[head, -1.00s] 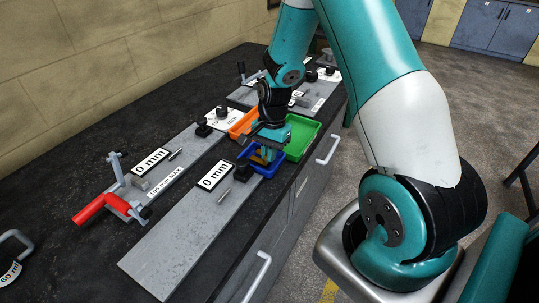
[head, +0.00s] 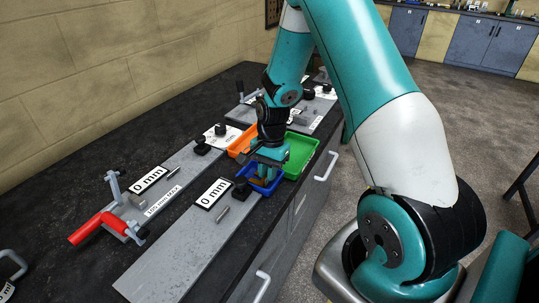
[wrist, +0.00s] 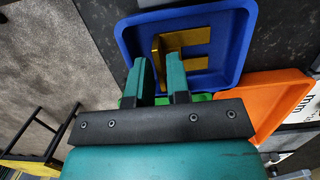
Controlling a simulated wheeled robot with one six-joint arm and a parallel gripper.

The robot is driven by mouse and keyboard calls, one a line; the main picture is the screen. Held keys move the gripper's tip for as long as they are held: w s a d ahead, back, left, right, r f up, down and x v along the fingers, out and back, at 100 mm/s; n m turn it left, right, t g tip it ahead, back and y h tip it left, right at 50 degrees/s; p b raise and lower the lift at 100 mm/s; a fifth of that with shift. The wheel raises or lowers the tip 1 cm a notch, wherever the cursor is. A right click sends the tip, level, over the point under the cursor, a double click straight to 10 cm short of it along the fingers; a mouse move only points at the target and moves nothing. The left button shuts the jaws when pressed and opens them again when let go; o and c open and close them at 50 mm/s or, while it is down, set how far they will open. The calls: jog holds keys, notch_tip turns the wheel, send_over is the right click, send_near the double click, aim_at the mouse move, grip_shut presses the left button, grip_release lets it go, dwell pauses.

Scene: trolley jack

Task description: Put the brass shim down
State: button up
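The brass shim (wrist: 185,40) is a flat, golden piece with several arms, in the wrist view over the blue tray (wrist: 232,22). One narrow part of it runs down between the two teal fingers of my gripper (wrist: 160,74). In the head view my gripper (head: 263,168) points down into the blue tray (head: 262,187), and only a little brass shows under the fingers. Whether the shim touches the tray floor I cannot tell.
A green tray (head: 302,150) lies right of the blue one, and an orange tray (head: 238,146) lies behind. Grey plates with "0 mm" labels (head: 213,193) and a red-handled clamp (head: 90,230) lie on the dark bench top. The bench edge is close on the right.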

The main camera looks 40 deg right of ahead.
notch_tip(320, 180, up, 10)
jog(key=d+b, duration=0.1)
jog(key=b, duration=0.1)
jog(key=a+r+n, duration=0.4)
jog(key=a, duration=0.2)
jog(key=s+a+r+n+y, duration=0.1)
jog(key=s+a+r+n, duration=0.3)
jog(key=s+a+n, duration=0.4)
jog(key=s+a+r+n+y, duration=0.1)
jog(key=s+a+r+n, duration=0.3)
jog(key=s+a+n, duration=0.5)
jog(key=s+a, duration=0.1)
jog(key=s, duration=0.2)
jog(key=shift+a+r+t+y, duration=0.25)
jog(key=shift+r+t+y, duration=0.05)
